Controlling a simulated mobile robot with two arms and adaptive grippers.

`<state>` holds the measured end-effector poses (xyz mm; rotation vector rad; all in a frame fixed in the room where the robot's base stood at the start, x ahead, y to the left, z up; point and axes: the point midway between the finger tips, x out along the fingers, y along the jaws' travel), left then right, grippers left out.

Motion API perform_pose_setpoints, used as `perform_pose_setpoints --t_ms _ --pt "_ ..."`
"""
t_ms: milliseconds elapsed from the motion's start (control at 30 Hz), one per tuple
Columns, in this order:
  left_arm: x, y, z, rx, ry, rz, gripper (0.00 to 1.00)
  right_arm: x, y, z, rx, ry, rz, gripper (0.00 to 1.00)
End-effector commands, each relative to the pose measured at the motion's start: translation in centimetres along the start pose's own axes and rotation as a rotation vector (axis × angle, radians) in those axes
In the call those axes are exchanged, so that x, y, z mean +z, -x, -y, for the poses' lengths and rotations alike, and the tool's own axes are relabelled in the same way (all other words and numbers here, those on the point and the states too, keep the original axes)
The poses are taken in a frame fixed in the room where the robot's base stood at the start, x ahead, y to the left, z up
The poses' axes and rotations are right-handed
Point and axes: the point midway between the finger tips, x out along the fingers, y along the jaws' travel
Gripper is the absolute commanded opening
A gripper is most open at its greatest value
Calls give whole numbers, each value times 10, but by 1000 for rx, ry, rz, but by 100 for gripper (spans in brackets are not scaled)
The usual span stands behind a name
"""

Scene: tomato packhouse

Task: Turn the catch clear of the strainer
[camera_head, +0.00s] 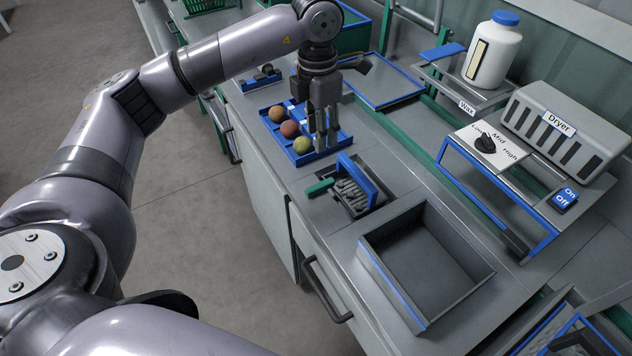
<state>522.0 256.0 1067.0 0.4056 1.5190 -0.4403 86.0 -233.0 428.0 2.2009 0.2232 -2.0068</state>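My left gripper (326,148) points down over the blue tomato tray, behind the strainer and apart from the catch. Its fingers look close together, and I cannot tell whether they are shut. My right gripper is out of view.
The blue tray (312,157) holds three tomatoes (289,129) close to my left gripper. An empty grey bin (426,255) stands in front of the strainer. A dryer (562,128), a dial panel (487,146) and a white bottle (492,52) stand at right.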

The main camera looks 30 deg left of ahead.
Motion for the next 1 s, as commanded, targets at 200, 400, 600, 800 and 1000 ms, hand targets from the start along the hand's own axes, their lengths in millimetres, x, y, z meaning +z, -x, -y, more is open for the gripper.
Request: perform_pose_setpoints --t_ms 200,400,600,800,1000 --pt "-5 -15 -7 20 11 -21 37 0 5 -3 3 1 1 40" --pt "-6 -56 -6 17 11 -22 37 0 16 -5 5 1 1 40" --pt "-6 -100 -7 16 10 -21 37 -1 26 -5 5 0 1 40" --pt "-7 -140 -7 16 9 -19 37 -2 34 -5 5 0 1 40" --pt "-6 -164 -8 17 10 -16 37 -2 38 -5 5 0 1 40"
